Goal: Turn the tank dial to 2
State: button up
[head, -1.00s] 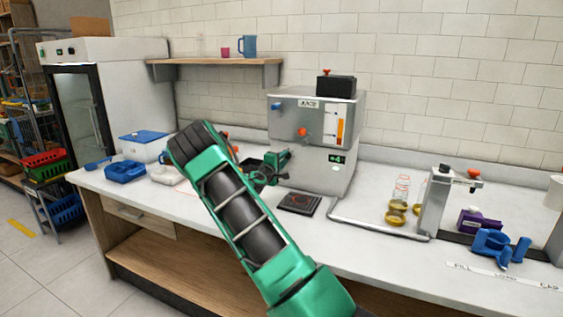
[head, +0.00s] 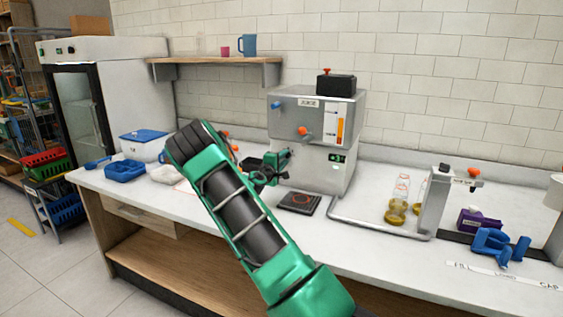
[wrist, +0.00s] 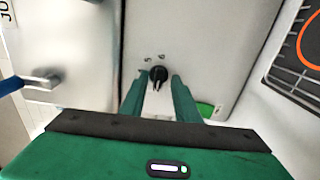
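The juicer (head: 318,115) is a steel machine at the back of the counter. Its green display (head: 337,158) seems to read 3, in small blurred digits. In the head view my gripper (head: 268,172) is at the machine's left side, and the dial is hidden there.
A black scale-like pad (head: 299,203) lies in front of the juicer. A blue-handled lever (wrist: 30,83) sticks out left of the dial. Glass flasks (head: 398,200) and a grey stand (head: 434,203) are to the right. Blue trays (head: 125,171) lie on the left.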

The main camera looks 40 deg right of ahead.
jog(key=v, duration=1)
jog(key=shift+a, duration=0.2)
jog(key=shift+f, duration=0.1)
